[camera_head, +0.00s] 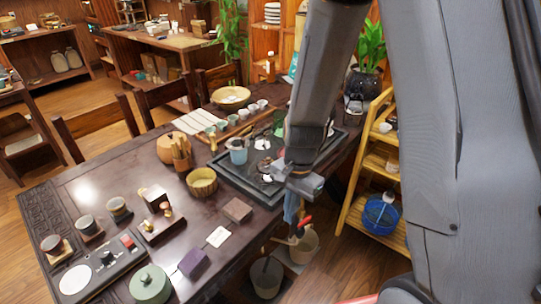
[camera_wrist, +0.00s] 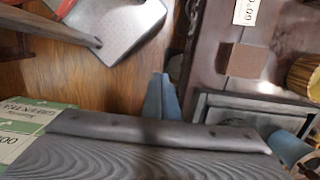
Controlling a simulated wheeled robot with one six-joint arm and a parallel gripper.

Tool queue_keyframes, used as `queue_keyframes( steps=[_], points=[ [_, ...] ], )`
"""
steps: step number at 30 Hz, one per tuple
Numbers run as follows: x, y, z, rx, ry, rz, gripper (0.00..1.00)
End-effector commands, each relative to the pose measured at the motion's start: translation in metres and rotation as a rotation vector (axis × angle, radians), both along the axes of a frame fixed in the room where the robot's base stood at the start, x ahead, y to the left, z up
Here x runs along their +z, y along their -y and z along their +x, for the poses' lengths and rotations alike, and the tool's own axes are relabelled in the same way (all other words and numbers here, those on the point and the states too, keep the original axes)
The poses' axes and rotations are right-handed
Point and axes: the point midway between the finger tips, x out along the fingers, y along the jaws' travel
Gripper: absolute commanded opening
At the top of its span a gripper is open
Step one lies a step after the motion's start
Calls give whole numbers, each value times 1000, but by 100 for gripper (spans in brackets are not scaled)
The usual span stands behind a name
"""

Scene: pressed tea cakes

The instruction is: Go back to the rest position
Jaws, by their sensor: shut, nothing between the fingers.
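My gripper (camera_head: 292,208) hangs from my arm at the table's right edge, fingers down, shut and empty. Its blue fingers also show close up in the wrist view (camera_wrist: 160,98), over the floor beside the table. The dark wooden tea table (camera_head: 115,185) lies left of it. The dark tea tray (camera_head: 238,180) is just left of my wrist, partly hidden by my arm. A brown square block (camera_head: 237,210) lies on the table left of the gripper; it also shows in the wrist view (camera_wrist: 245,62).
Below my gripper stand a beige bucket (camera_head: 305,245) and a grey bucket (camera_head: 266,278). A bamboo shelf (camera_head: 350,212) with a blue basket (camera_head: 381,217) stands at right. A purple box (camera_head: 194,264) and green lidded pot (camera_head: 150,284) are on the near table.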

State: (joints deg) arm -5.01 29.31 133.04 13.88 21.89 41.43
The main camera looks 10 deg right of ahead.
Motion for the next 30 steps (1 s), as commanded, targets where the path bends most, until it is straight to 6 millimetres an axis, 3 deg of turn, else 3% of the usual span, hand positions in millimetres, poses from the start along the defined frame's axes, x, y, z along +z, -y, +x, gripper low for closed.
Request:
queue_keyframes(
  steps=[5, 15, 22, 23, 29, 30],
  points=[
    [9, 3, -1, 45, 16, 0, 0],
    [88, 36, -30, 544, 143, -36, 0],
    [118, 52, -51, 806, 188, -78, 0],
    [120, 53, -52, 824, 189, -82, 2],
    [123, 56, -56, 868, 193, -89, 35],
    [123, 56, -56, 867, 193, -89, 31]
  ],
)
